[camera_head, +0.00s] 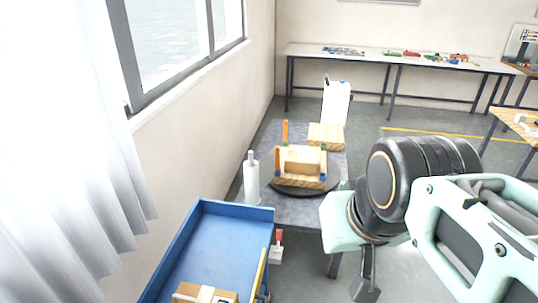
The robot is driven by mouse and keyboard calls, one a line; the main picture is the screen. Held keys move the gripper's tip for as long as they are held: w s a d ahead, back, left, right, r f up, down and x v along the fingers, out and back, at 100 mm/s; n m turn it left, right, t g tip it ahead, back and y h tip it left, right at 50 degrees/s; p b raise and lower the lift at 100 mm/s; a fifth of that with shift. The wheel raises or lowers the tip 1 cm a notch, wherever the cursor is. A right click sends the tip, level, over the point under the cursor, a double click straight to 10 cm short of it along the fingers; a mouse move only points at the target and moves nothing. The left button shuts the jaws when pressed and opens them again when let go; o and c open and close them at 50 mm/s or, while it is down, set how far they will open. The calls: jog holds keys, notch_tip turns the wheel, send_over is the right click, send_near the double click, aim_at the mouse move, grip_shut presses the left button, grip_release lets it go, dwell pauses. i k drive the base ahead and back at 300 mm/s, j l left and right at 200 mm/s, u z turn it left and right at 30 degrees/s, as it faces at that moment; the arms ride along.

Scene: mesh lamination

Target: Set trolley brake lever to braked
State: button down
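The blue trolley (233,216) stands at the lower left, its tray open at the top. A small lever with a red tip (279,236) stands roughly upright on a pale block (275,256) at the trolley's right side; it looks like the brake lever, but no setting can be read. My gripper (362,290) hangs to the right of the lever, low in the picture and apart from it. Only a dark, narrow part of it shows below my arm, so its opening cannot be made out.
A cardboard box (205,294) lies in the trolley, near a yellow bar (260,271). Behind is a grey table (300,212) with a wooden assembly (300,168) and a white roll (251,180). A curtain (75,150) hangs at left. Floor shows between trolley and arm.

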aim_at(278, 234)
jog(key=i+l+u, duration=0.1)
jog(key=i+l, duration=0.3)
jog(key=i, duration=0.2)
jog(key=i+l+u, duration=0.1)
jog(key=i+l, duration=0.4)
jog(key=i, duration=0.05)
